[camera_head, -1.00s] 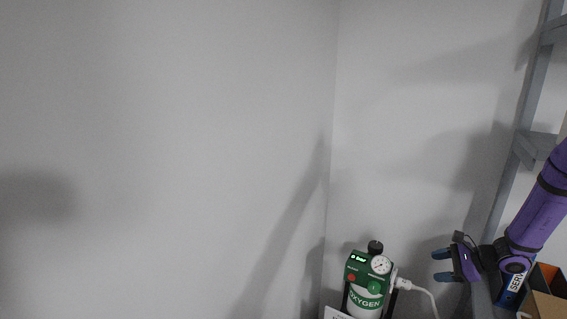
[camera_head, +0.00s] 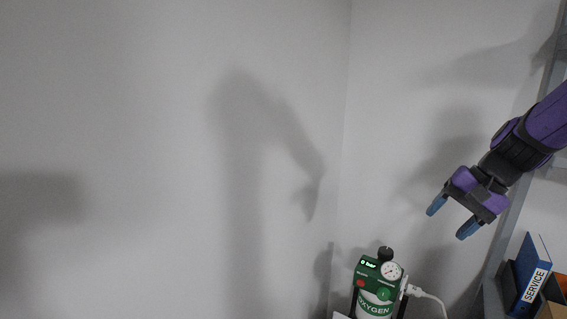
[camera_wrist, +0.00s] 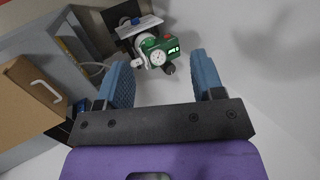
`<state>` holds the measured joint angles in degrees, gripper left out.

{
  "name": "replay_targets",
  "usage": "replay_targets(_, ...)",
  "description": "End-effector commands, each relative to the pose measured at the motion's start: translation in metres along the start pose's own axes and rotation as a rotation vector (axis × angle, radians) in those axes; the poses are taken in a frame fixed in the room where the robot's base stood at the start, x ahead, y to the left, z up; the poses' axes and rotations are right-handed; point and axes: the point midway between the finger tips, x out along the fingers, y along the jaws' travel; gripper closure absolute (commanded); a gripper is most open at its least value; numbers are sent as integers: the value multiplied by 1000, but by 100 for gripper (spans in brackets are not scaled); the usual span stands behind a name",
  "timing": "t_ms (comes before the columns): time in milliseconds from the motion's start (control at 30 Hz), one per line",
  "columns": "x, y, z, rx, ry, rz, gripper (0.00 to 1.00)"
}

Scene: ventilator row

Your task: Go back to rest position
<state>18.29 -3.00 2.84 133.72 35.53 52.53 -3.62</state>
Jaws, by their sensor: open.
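My gripper (camera_head: 452,218) is open and empty, raised in the air at the right of the head view, in front of the wall. Its two blue fingers stand apart, and in the wrist view (camera_wrist: 160,82) nothing lies between their tips. The arm is purple and comes in from the right edge. A green and white oxygen unit (camera_head: 376,294) with a round gauge stands below and left of my gripper in the head view. It also shows beyond the fingers in the wrist view (camera_wrist: 154,52). My gripper is clear of it.
A grey shelf rack (camera_head: 514,222) stands at the right. A blue binder marked SERVICE (camera_head: 532,272) is on it, beside a brown box (camera_head: 552,312). A white hose (camera_head: 432,298) leaves the oxygen unit. The wall space at the left is clear.

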Motion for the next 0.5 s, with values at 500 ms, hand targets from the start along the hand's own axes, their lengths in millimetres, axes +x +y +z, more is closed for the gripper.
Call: replay_targets(500, -70, 8, 116, -460, 233, 223, 38)
